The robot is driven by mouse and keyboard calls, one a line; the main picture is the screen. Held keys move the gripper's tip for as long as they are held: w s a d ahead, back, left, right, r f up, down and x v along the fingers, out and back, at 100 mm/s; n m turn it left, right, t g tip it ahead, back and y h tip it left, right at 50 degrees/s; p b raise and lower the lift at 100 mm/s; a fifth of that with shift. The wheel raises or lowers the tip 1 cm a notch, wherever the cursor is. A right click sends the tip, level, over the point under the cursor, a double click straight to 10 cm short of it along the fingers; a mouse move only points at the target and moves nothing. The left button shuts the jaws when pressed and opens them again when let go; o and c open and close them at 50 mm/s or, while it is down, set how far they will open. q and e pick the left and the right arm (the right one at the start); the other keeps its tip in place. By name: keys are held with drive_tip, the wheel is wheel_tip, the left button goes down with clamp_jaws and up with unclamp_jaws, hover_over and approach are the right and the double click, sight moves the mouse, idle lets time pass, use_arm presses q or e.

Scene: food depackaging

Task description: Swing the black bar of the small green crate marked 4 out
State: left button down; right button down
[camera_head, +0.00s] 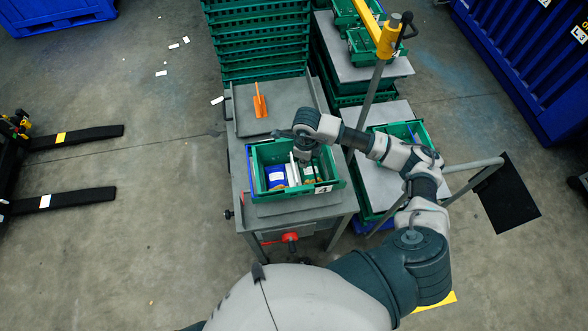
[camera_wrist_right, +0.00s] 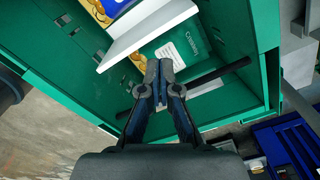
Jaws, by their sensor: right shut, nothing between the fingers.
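The small green crate (camera_head: 280,194) stands on a grey cart, with a white label marked 4 (camera_head: 323,188) on its front right. It also shows in the right wrist view (camera_wrist_right: 266,30). Inside lie a blue pack (camera_head: 276,176), a white panel and a printed package (camera_wrist_right: 180,50). In the right wrist view the black bar (camera_wrist_right: 228,70) runs slanting across the crate, partly hidden by my fingers. My right gripper (camera_wrist_right: 160,66) is shut and empty, its tips over the crate at the bar; I cannot tell whether they touch it. My left gripper is not in view.
An orange tool (camera_head: 260,100) lies on the grey surface behind the crate. Stacked green crates (camera_head: 258,45) stand at the back. A yellow-topped post (camera_head: 388,35) and another green crate (camera_head: 420,132) are to the right. A red handle (camera_head: 290,237) sits on the cart's front.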

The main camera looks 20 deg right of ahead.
drive_tip(key=shift+d, duration=0.25)
